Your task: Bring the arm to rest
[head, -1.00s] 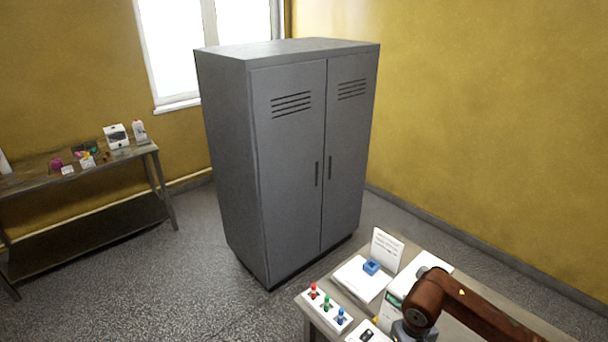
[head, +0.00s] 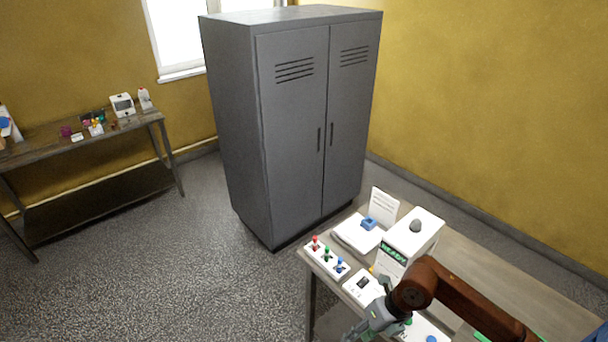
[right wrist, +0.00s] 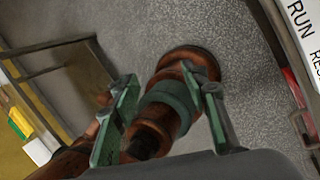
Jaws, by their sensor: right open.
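My right arm, reddish brown, comes in from the lower right in the head view and reaches over the near table (head: 480,262). Its grey gripper (head: 362,328) hangs low at the table's front edge, cut off near the bottom of the picture. In the right wrist view the two green-padded fingers (right wrist: 168,115) stand apart, with nothing held between them. Behind them shows a reddish-brown arm part of mine with a dull green band, over the speckled floor. My left gripper is not in view.
On the table stand a white device with a green display (head: 412,235), a white plate with a blue piece (head: 369,223), a card (head: 383,206) and a red-green-blue control strip (head: 327,256). A grey cabinet (head: 295,120) stands behind; a side bench (head: 90,140) is left. Floor between is clear.

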